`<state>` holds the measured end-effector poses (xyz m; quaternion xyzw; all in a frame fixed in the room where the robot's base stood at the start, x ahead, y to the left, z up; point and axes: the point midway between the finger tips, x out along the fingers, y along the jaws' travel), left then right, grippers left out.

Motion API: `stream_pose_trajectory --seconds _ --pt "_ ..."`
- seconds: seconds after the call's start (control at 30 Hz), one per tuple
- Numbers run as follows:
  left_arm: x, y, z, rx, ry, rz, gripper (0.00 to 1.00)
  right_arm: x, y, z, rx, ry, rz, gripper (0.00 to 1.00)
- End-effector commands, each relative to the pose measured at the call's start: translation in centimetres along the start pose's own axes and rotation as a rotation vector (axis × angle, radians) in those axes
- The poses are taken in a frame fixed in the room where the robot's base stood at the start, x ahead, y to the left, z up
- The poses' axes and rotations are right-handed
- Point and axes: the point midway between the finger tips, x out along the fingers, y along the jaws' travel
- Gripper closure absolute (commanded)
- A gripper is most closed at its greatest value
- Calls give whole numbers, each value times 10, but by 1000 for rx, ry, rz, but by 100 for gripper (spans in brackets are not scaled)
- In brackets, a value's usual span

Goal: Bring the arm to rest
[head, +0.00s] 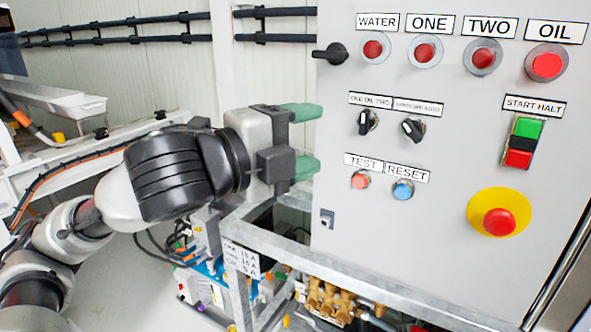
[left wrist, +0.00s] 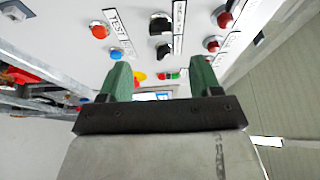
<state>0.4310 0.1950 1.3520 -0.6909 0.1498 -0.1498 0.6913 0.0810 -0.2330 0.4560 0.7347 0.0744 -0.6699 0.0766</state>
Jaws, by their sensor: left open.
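My left gripper (head: 305,140) has green fingers and reaches in from the left in the head view. It is open and empty, its fingertips pointing at the left part of the grey control panel (head: 450,170). It also shows in the left wrist view (left wrist: 160,78), the fingers spread apart with nothing between them. The fingertips are close to the panel, left of the rotary switches (head: 367,122); I cannot tell the exact gap. My right gripper is not in view.
The panel carries WATER, ONE, TWO and OIL lamps (head: 547,66), a START HALT switch (head: 521,141), TEST (head: 360,180) and RESET (head: 403,190) buttons and a red emergency button (head: 499,222). A metal frame (head: 300,255) with brass fittings (head: 330,300) stands below.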

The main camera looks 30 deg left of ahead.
Motion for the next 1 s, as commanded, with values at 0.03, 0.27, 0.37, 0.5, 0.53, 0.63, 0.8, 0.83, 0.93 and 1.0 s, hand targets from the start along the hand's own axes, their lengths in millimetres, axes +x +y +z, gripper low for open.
stream_pose_trajectory --seconds 0.03,0.27,0.37,0.5,0.53,0.63,0.8,0.83,0.93,1.0 --pt "-5 3 0 1 -1 -1 36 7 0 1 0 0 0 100" --pt "-13 0 -1 0 0 1 36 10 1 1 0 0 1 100" --pt "-13 0 -1 -1 1 2 36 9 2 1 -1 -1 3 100" --pt "-13 0 0 -1 1 1 36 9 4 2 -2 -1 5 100" --pt "-12 0 0 -1 1 1 36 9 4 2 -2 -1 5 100" --pt "-12 0 0 -1 1 1 36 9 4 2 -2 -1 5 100" --pt "-6 12 -1 -34 3 23 36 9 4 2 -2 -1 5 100" --pt "-3 18 -2 -52 4 34 36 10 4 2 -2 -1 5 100" --pt "11 52 -3 -156 0 92 36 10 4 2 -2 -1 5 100" --pt "20 84 -5 -260 -15 143 36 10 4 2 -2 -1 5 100"
